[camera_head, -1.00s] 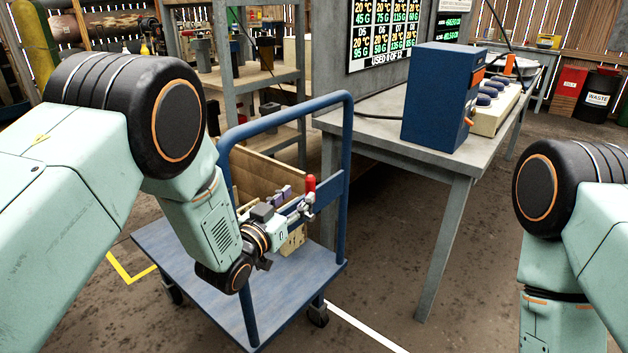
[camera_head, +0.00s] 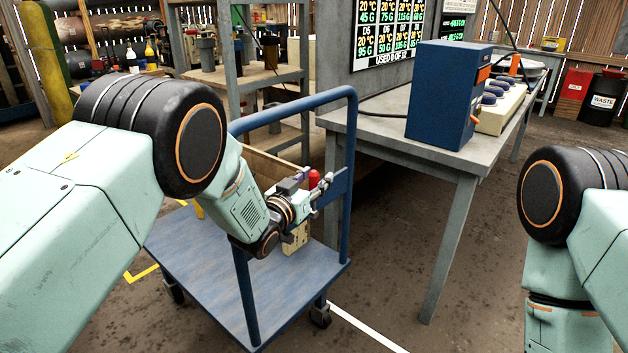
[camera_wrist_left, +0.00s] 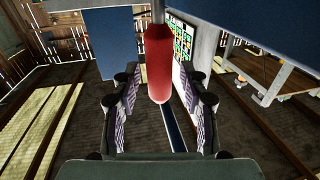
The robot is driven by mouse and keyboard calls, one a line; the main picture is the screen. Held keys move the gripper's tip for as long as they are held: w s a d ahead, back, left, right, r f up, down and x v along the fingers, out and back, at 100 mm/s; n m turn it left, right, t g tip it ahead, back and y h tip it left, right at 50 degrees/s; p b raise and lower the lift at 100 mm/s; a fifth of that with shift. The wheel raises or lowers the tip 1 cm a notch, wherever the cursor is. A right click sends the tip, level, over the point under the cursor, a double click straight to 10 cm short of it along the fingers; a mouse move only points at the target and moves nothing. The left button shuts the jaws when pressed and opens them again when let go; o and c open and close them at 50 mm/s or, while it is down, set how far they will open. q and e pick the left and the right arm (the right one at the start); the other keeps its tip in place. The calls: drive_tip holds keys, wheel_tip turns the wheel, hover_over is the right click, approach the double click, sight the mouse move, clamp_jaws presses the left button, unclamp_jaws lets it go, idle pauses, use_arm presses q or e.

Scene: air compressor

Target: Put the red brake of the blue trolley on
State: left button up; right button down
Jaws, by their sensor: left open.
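The blue trolley (camera_head: 205,285) stands on the floor in the middle of the head view, with an upright blue tube handle. The red brake (camera_head: 314,178) is a red grip at the trolley's handle crossbar, partly hidden by my gripper. In the left wrist view the red brake (camera_wrist_left: 158,62) hangs in the picture between the two fingers. My left gripper (camera_head: 318,193) is at the brake, and it also shows in the wrist view (camera_wrist_left: 160,100). Its fingers are open, one on each side of the red grip, with gaps visible. My right gripper is out of view; only its arm shows.
A grey workbench (camera_head: 400,130) with a blue box (camera_head: 443,95) stands right of the trolley. A wooden crate (camera_head: 262,165) is behind my left wrist on the trolley. A metal shelf (camera_head: 270,82) stands behind. Floor at front right is clear.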

use_arm(q)
drive_tip(key=shift+s, duration=0.1)
drive_tip(key=c, duration=0.6)
clamp_jaws()
